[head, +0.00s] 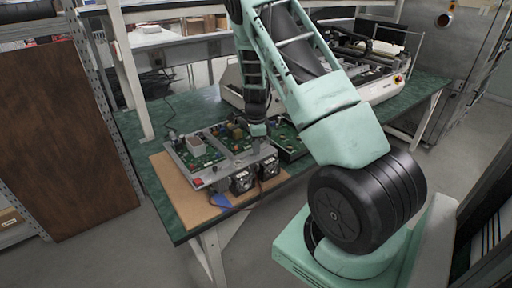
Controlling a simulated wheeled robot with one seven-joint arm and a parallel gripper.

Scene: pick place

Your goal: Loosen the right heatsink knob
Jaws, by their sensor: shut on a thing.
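An open electronics unit (221,180) with green circuit boards and grey metal parts lies on the bench in the head view. Two black fans (242,181) sit at its front edge. My gripper (256,142) points down over the right part of this unit, at the heatsink area. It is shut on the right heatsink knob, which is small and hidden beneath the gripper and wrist. The fingertips are too small to make out clearly.
The unit lies on a brown board (180,203) on a green bench (143,165). A second circuit board (290,148) is close on the right. A large pale machine (385,88) stands behind. A blue item (220,200) is at the front. Shelf posts rise at the left.

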